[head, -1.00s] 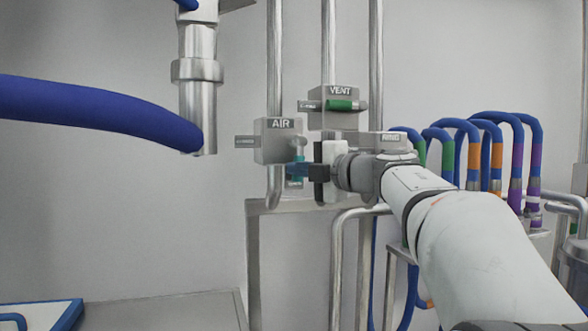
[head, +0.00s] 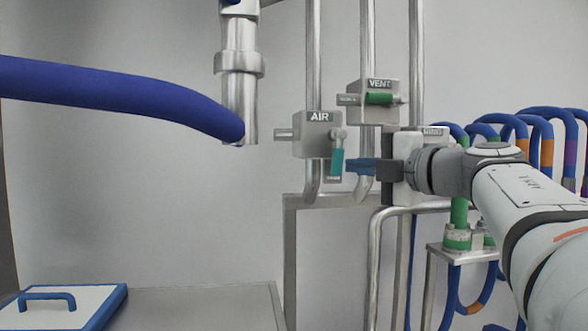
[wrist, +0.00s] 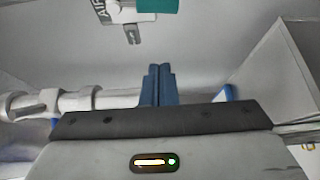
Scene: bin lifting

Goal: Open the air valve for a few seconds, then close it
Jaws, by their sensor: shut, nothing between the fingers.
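The AIR valve (head: 317,134) is a grey box on a steel pipe in the head view. Its teal handle (head: 337,163) hangs straight down from a round pivot at the box's right side. My gripper (head: 350,165) is just right of the handle, with its blue fingers shut and nothing between them. A small gap seems to separate fingertips and handle. In the wrist view the fingers (wrist: 158,84) stand side by side, closed, and the teal handle (wrist: 171,6) shows at the top edge, apart from them. The AIR label (wrist: 103,12) is partly cut off.
The VENT valve (head: 375,101) with a green sideways handle sits above right of the AIR valve. A third labelled valve box is partly hidden behind my gripper. A thick blue hose (head: 120,98) hangs at left. A blue-edged lid (head: 65,306) lies lower left. Coloured hoses (head: 545,150) stand at right.

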